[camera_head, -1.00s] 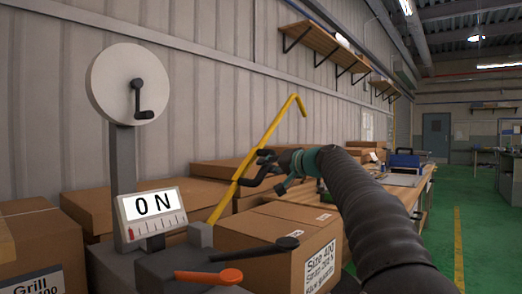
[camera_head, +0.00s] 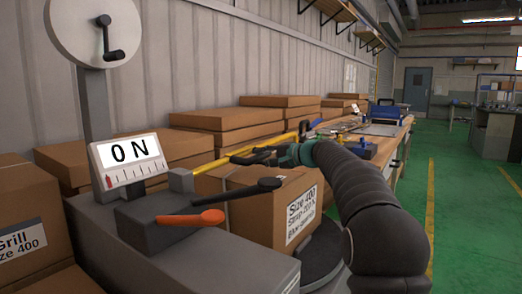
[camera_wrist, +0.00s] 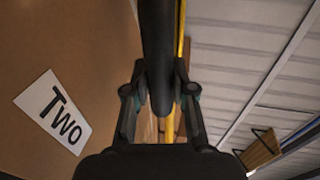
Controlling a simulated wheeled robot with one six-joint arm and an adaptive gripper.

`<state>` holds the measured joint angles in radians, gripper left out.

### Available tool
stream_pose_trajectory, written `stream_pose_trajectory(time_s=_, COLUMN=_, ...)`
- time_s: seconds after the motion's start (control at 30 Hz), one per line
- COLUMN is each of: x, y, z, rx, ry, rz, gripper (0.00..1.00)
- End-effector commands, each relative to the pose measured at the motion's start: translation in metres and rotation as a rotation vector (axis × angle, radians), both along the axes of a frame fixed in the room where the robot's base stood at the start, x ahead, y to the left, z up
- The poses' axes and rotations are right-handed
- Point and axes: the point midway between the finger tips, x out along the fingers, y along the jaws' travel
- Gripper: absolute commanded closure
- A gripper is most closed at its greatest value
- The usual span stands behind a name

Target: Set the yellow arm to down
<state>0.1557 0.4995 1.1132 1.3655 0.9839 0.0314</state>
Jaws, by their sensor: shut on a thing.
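The yellow arm (camera_head: 214,165) is a long bar on a grey pivot post (camera_head: 181,180). It now lies low, sloping slightly up to the right, with its bent end (camera_head: 304,128) beyond my gripper. In the wrist view the yellow arm (camera_wrist: 180,25) runs upright just beside a dark bar between my gripper's fingers (camera_wrist: 160,92).
A labelled cardboard box (camera_head: 270,222) stands close below my gripper. More boxes (camera_head: 225,120) line the wall. Green floor (camera_head: 480,220) is clear at right.

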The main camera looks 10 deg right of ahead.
Motion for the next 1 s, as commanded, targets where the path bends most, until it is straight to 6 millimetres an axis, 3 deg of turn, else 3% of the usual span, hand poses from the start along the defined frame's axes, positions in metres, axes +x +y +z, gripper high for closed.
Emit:
stream_pose_trajectory(time_s=0.53, x=0.0002, y=0.0000, z=-0.0072, rx=0.014, ry=0.020, rz=0.001, gripper=1.00)
stream_pose_trajectory(time_s=0.57, x=0.0001, y=0.0001, z=-0.0072, rx=0.014, ry=0.020, rz=0.001, gripper=0.71)
stream_pose_trajectory(time_s=0.63, x=0.0001, y=0.0001, z=-0.0070, rx=0.014, ry=0.020, rz=0.001, gripper=0.53)
stream_pose_trajectory(time_s=0.67, x=0.0001, y=0.0000, z=-0.0069, rx=0.014, ry=0.020, rz=0.001, gripper=0.49)
stream_pose_trajectory(time_s=1.0, x=-0.0016, y=-0.0016, z=-0.0053, rx=0.014, ry=0.018, rz=0.001, gripper=0.49)
